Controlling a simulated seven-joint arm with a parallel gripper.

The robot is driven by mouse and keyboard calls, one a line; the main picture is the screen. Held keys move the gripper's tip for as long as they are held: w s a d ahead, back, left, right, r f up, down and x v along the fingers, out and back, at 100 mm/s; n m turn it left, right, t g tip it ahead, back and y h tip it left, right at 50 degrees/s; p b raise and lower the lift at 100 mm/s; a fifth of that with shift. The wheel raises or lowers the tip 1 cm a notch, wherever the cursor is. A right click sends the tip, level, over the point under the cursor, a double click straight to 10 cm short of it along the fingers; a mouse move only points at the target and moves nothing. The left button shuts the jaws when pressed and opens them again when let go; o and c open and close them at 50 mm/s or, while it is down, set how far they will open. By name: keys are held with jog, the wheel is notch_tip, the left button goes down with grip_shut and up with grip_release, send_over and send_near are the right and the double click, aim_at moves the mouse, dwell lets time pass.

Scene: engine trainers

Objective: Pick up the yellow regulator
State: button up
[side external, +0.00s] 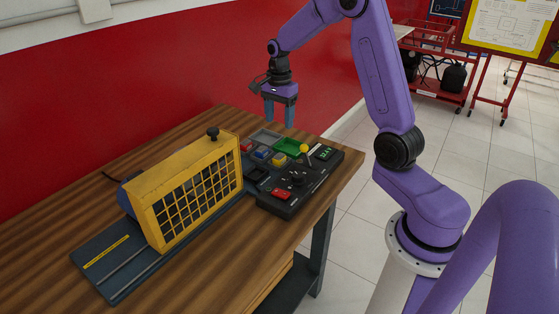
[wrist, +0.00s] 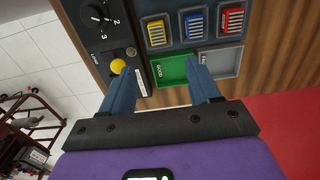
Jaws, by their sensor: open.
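The yellow regulator (side external: 278,159) is a small finned block in a dark slot of the control panel. In the wrist view, the yellow regulator (wrist: 156,33) stands at the left of a row, beside a blue regulator (wrist: 195,22) and a red regulator (wrist: 233,18). My gripper (side external: 278,122) is open and empty, pointing down above the panel's far side. In the wrist view, my gripper (wrist: 161,68) has its fingers apart over the green tray (wrist: 172,71), with the yellow regulator beyond the fingertips. Nothing hides the regulator there.
A grey tray (wrist: 220,57) adjoins the green one. A yellow ball-topped lever (wrist: 117,66) stands close to the left finger. The panel has a black dial (side external: 298,180) and a red switch (side external: 282,194). A yellow caged unit (side external: 190,190) stands left on the wooden table (side external: 40,240).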

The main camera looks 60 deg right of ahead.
send_over(280, 155)
notch_tip(280, 155, down, 7)
jog(key=shift+w+f, duration=0.1)
jog(key=shift+w, duration=0.05)
jog(key=shift+s+f, duration=0.2)
jog(key=shift+f, duration=2.4)
grip_shut()
jog(key=shift+r, duration=0.2)
